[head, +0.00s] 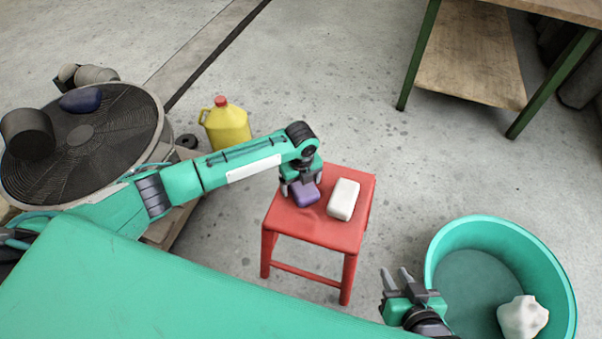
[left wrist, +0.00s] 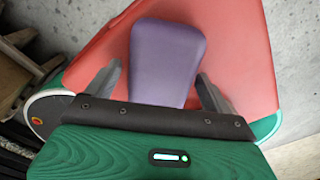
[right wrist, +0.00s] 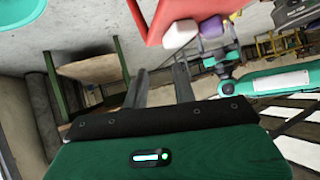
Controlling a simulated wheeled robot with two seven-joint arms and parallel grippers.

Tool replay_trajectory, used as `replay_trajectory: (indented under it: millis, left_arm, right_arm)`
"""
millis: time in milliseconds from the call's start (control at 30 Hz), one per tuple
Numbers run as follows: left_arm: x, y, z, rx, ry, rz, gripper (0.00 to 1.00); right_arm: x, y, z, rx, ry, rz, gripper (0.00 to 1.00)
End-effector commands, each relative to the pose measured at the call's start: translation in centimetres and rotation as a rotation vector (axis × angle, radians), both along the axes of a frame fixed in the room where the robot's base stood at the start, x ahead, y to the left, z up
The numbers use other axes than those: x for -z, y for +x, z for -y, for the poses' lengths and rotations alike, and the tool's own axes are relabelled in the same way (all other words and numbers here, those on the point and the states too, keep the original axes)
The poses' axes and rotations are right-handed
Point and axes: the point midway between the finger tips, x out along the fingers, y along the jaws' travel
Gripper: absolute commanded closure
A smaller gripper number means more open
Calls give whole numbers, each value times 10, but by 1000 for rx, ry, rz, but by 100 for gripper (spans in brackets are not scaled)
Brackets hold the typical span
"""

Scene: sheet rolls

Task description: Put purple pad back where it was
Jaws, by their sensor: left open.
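The purple pad (head: 306,194) lies on the red stool (head: 320,230), left of a white block (head: 343,199). My left gripper (head: 301,190) is right over the pad; in the left wrist view the pad (left wrist: 165,62) lies between the two spread fingers (left wrist: 160,85), with a gap on each side. My left gripper is open. My right gripper (head: 398,277) is beside the green tub at the lower right, with its fingers apart and nothing between them. In the right wrist view the pad (right wrist: 235,16) shows small near the top, with the white block (right wrist: 180,33) left of it.
A green tub (head: 436,243) at right holds a crumpled white thing (head: 522,317). A yellow jug (head: 226,125) stands behind my left arm. A round black grille (head: 105,135) at left bears a dark blue pad (head: 81,99) and a dark roll (head: 27,134). A workbench (head: 470,55) stands at the back right.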

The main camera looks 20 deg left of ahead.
Motion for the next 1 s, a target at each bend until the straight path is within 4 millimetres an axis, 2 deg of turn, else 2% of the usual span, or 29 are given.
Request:
replay_trajectory:
  millis: [400,533,700,1000]
  left_arm:
    - [-81,1,0,0,-2,3,15]
    - [-102,1,0,1,-2,3,15]
    - [-115,1,0,0,-1,1,15]
    - [-117,0,0,0,-1,1,15]
  right_arm:
    - [-3,-13,35,31,-119,-211,73]
    - [-4,-19,44,40,-145,-265,73]
    - [-4,-22,50,46,-164,-301,73]
    - [-3,-24,51,47,-167,-310,73]
